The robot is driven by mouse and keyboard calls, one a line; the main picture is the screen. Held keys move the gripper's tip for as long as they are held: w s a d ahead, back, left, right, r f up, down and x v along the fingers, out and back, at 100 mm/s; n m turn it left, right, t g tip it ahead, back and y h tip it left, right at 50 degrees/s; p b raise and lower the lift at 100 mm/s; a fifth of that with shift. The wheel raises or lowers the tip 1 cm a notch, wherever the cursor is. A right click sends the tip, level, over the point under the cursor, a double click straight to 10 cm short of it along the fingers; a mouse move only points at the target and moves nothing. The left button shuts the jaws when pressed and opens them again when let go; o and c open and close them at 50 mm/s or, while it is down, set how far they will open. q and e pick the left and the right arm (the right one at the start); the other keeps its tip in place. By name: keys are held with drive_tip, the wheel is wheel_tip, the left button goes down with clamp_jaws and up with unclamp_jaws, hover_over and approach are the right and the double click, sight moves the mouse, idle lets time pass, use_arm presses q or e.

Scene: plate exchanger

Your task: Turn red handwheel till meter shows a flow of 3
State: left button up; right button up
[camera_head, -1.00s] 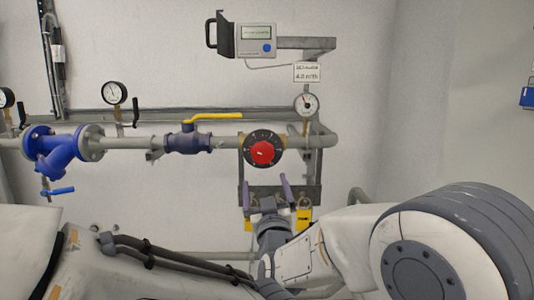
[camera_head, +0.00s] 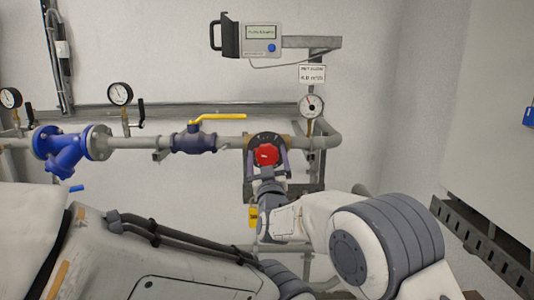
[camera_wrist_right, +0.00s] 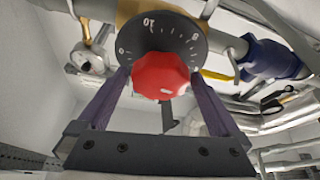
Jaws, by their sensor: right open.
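The red handwheel (camera_head: 266,155) sits in front of a dark numbered dial on the pipe. In the right wrist view the handwheel (camera_wrist_right: 160,76) fills the space between my fingers, and the dial (camera_wrist_right: 176,32) shows a 0 and a 10. My right gripper (camera_head: 268,160) is open, with one finger on either side of the handwheel. I cannot tell whether the fingers touch it. The meter (camera_head: 261,38) is a grey box with a small display and a blue knob, above the pipe; its reading is too small to read. My left gripper is out of view.
A valve with a yellow lever (camera_head: 217,117) and a blue strainer (camera_head: 62,150) are on the pipe to the left. A round gauge (camera_head: 311,106) and a label (camera_head: 312,74) are at the upper right of the handwheel. A yellow tag (camera_head: 253,217) hangs below.

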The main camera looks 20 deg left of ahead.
drive_tip(key=c, duration=1.2)
drive_tip(key=shift+f+m+b, duration=0.2)
drive_tip(key=shift+m+b, duration=0.2)
drive_tip(key=shift+b, duration=0.25)
drive_tip(key=m+t+h+b, duration=0.1)
drive_tip(key=m+h+b, duration=0.1)
drive_tip(key=m+b, duration=0.1)
drive_tip(key=shift+a+m+h+b, duration=0.1)
drive_tip(key=shift+m+h+b, duration=0.2)
drive_tip(key=shift+m+b, duration=0.1)
drive_tip(key=m+h+b, duration=0.1)
drive_tip(key=m, duration=0.2)
drive_tip(key=shift+h, duration=0.3)
drive_tip(key=shift+r+m+h+b, duration=0.15)
drive_tip(key=shift+m+h+b, duration=0.55)
drive_tip(key=shift+m, duration=1.3)
